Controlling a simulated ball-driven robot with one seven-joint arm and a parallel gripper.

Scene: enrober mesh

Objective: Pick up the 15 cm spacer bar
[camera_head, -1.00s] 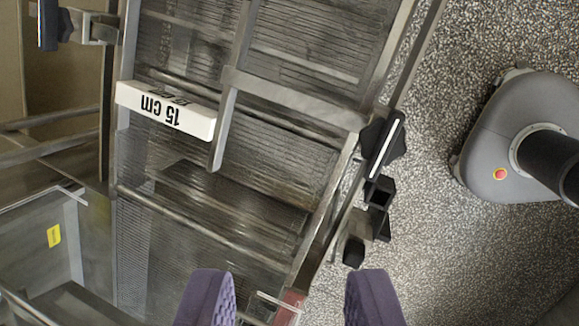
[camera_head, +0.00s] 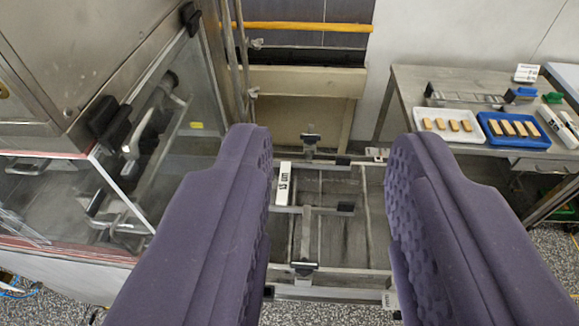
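The 15 cm spacer bar (camera_head: 284,184) is a small white block with black lettering. It lies on the metal mesh frame (camera_head: 330,236), near its left side, and shows between my fingers, close beside the left one. My gripper (camera_head: 328,160) is open, with two purple padded fingers wide apart and nothing between the pads. The bar looks small and well beyond the fingertips. Part of the frame's left side is hidden behind the left finger.
A steel cabinet with a glass door (camera_head: 160,130) stands close on the left. A steel table (camera_head: 405,88) at right holds a white tray (camera_head: 417,116) and a blue tray (camera_head: 484,124) with tan pieces. A yellow pipe (camera_head: 300,27) runs along the back. Speckled floor shows at bottom right.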

